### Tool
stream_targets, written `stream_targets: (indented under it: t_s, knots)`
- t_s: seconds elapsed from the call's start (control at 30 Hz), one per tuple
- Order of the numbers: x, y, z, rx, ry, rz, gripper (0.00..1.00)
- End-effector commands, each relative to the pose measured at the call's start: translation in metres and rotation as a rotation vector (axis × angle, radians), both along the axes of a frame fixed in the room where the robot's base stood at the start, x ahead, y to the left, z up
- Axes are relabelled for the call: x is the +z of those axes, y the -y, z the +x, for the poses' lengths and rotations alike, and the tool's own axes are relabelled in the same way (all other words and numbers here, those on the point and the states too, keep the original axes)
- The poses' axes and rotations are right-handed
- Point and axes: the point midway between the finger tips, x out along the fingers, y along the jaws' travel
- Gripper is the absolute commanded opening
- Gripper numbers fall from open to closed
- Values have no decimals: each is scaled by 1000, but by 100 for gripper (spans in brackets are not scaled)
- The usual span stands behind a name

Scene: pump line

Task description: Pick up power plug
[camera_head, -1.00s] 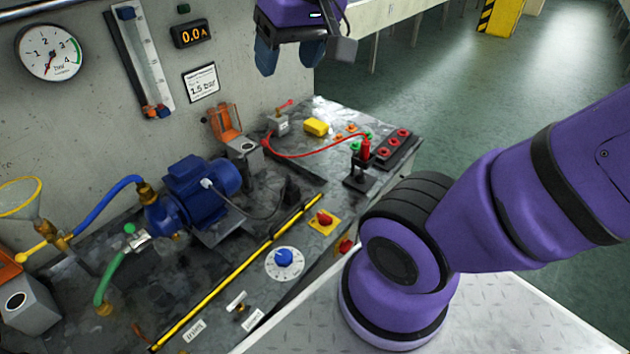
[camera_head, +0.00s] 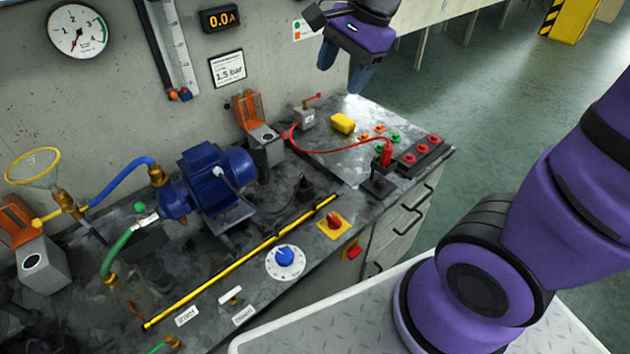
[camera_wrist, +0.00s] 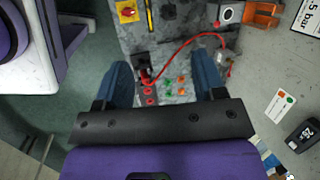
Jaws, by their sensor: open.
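A dark shape at the top of the wrist view (camera_wrist: 168,11) may be the same plug. A red lead with a red plug (camera_head: 386,155) stands in a black holder (camera_head: 378,184). My gripper (camera_head: 344,66) is open and empty, high above the bench's far right part. In the wrist view my gripper (camera_wrist: 163,62) has its blue fingers wide apart, above the red lead and coloured sockets.
A black strip with red sockets (camera_head: 420,154) lies near the right edge. The wall is close behind; open floor lies right.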

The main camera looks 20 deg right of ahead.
Motion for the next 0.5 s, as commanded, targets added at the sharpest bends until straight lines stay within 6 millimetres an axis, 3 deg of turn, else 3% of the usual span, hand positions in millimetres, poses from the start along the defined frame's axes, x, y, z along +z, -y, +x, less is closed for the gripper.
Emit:
stream_targets:
  t_s: [0.2,0.5]
  knots:
    - [-49,-14,43,-358,-188,64,64]
    - [-126,-28,90,-883,-387,67,64]
